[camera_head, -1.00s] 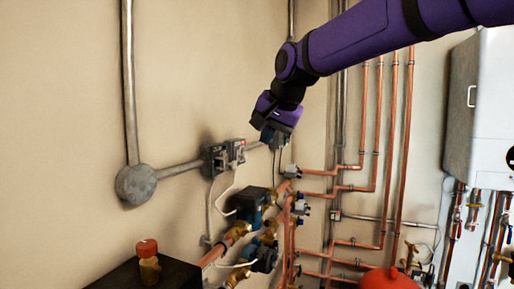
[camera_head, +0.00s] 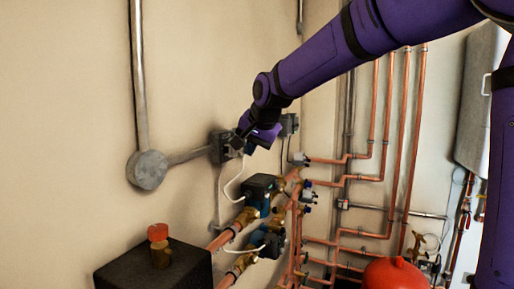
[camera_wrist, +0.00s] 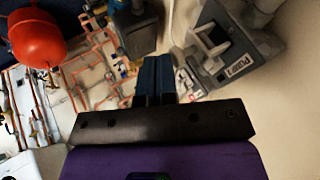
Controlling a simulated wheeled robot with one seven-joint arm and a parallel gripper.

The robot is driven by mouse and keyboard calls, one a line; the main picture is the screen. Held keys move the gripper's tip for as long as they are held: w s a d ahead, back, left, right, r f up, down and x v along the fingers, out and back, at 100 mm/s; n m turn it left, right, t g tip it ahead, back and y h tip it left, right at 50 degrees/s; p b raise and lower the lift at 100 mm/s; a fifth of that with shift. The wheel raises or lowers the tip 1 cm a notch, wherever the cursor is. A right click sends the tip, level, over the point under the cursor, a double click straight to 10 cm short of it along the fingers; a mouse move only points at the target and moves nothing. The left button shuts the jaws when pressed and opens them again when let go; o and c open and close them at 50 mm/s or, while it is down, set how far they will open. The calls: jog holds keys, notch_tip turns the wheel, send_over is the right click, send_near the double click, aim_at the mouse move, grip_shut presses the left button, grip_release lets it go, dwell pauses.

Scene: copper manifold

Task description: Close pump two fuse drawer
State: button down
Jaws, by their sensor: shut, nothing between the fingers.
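My gripper (camera_head: 240,141) is in front of the wall-mounted fuse units in the head view and hides part of them. Its blue fingers (camera_wrist: 155,75) are together and empty in the wrist view. A grey fuse unit (camera_wrist: 225,50) with a raised, handle-like part is right of the fingers there; its label seems to read "PUMP 1". A small red-and-white label (camera_wrist: 188,83) lies close beside the fingertips. In the head view one fuse unit (camera_head: 219,146) shows left of the gripper. I cannot make out a pump two label or its drawer; the gripper may cover it.
A grey box (camera_head: 289,124) is on the wall right of my gripper, with pumps (camera_head: 260,188) and copper pipes (camera_head: 352,155) below. A round junction box (camera_head: 147,170) and conduit are left. A red vessel (camera_head: 393,274) stands low right. Bare wall lies above the units.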

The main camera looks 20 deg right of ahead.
jog(key=shift+w+a, duration=1.2)
jog(key=shift+a, duration=0.05)
